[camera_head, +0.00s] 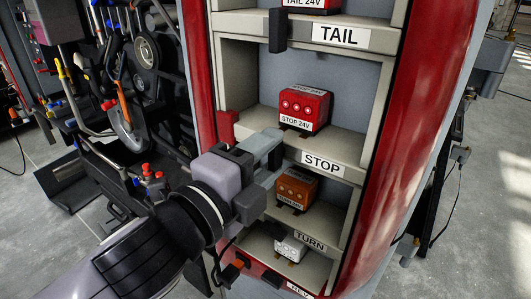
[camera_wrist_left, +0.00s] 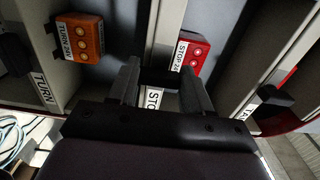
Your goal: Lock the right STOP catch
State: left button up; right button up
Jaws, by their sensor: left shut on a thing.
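The red STOP 24V lamp box (camera_head: 304,108) sits on the shelf behind the STOP label (camera_head: 323,165). It also shows in the left wrist view (camera_wrist_left: 193,50). My left gripper (camera_head: 274,160) is at the left end of the STOP shelf edge, left of the label. In the left wrist view its two fingers (camera_wrist_left: 162,80) stand either side of a dark bar-like piece, which looks like the black STOP catch. The fingers are shut on it. My right gripper is not in view.
A black catch (camera_head: 276,30) stands upright beside the TAIL label (camera_head: 341,37). Below STOP are an orange lamp box (camera_head: 296,187) by the TURN label (camera_head: 310,240) and a white lamp box (camera_head: 290,247). A cluttered tool rack (camera_head: 110,90) stands left of the red pillar.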

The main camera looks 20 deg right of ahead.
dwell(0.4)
pick_arm(q)
jog(key=o, duration=1.1)
jog(key=shift+c, duration=0.2)
jog(key=shift+a, duration=0.1)
jog(key=b+v, duration=0.1)
jog(key=v, duration=0.6)
